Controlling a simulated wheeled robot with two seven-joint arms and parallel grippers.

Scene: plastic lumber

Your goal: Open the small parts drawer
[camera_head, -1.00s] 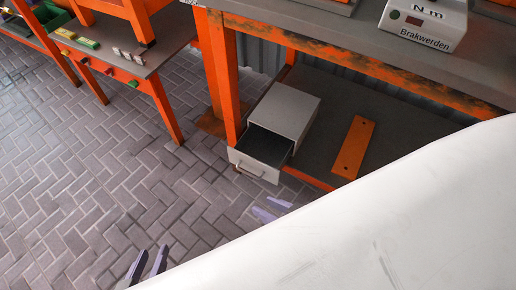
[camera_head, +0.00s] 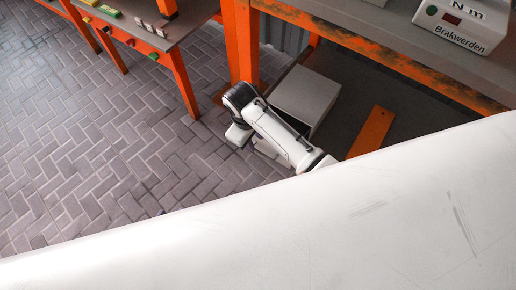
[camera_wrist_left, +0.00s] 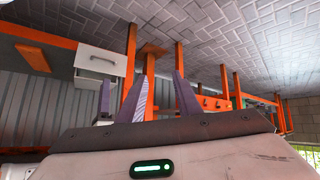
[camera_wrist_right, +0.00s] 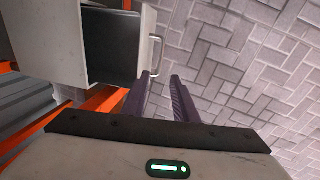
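The small parts drawer (camera_wrist_right: 152,40) is a light grey drawer in a grey cabinet (camera_head: 306,95) on the bench's lower shelf. It stands partly open, its dark inside showing in the right wrist view. Its handle (camera_wrist_right: 156,54) is a bar on the front. My right arm covers most of the drawer front in the head view, with its end (camera_head: 238,135) beside it. In the right wrist view my right gripper (camera_wrist_right: 160,75) is open, its fingertips close to the handle's lower end; contact is unclear. My left gripper (camera_wrist_left: 160,82) is open and empty, away from the cabinet (camera_wrist_left: 98,62).
An orange plate (camera_head: 371,132) lies on the shelf right of the cabinet. An orange bench leg (camera_head: 242,45) stands just behind-left. A grey "Brakwerden" box (camera_head: 464,22) is on the benchtop. The paved floor (camera_head: 100,170) to the left is clear.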

